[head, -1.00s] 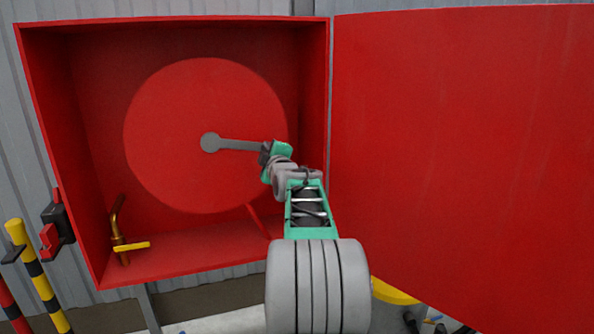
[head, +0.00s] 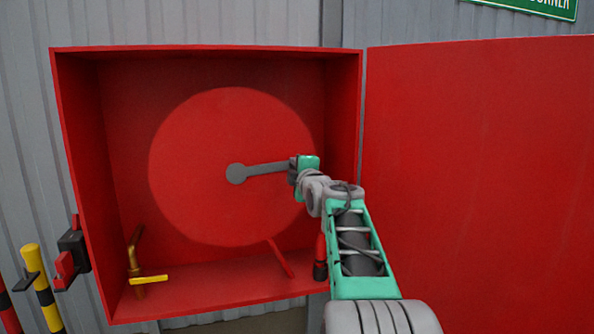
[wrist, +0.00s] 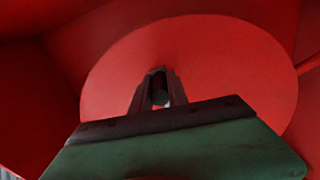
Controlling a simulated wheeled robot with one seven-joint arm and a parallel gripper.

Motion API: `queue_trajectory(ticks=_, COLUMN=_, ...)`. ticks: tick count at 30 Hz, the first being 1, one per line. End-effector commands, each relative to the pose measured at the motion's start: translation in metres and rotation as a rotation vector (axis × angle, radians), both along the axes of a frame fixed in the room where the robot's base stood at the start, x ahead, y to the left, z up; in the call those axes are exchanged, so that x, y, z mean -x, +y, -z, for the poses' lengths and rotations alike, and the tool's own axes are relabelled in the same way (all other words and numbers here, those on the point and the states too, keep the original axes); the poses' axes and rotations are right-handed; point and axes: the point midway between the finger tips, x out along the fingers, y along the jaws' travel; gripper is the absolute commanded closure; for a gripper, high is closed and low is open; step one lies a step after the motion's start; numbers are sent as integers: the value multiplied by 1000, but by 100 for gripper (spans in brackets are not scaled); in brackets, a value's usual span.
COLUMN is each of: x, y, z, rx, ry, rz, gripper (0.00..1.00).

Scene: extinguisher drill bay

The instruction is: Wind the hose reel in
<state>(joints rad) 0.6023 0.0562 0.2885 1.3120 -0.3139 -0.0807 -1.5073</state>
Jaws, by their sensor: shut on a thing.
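The hose reel (head: 215,210) is a large red disc inside an open red cabinet (head: 80,190). A grey crank arm (head: 262,169) runs from the reel's hub to the right and slightly up. My gripper (head: 293,168) is at the crank's outer end, shut on the crank handle. In the wrist view the fingers close around the dark round handle (wrist: 159,88), with the red disc behind it. My gripper hides most of the handle in the head view.
A brass valve with a yellow lever (head: 149,279) stands at the cabinet's lower left. A red nozzle (head: 320,258) is at its lower right. The open cabinet door (head: 480,180) fills the right side. A yellow-black post (head: 43,290) stands outside left.

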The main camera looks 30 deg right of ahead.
Motion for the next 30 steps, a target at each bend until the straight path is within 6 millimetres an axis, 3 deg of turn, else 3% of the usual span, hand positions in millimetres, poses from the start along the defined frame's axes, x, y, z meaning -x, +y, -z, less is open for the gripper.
queue_trajectory(ticks=2, x=1, y=1, z=-2, rx=2, ry=-2, rz=-1, gripper=100)
queue_trajectory(ticks=3, x=1, y=1, z=-2, rx=2, ry=-2, rz=-1, gripper=77)
queue_trajectory(ticks=10, x=0, y=0, z=-1, rx=1, ry=-2, rz=0, gripper=59)
queue_trajectory(ticks=20, x=7, y=3, z=-2, rx=1, ry=-3, rz=0, gripper=59)
queue_trajectory(ticks=30, x=67, y=19, z=-2, rx=1, ry=-3, rz=1, gripper=59)
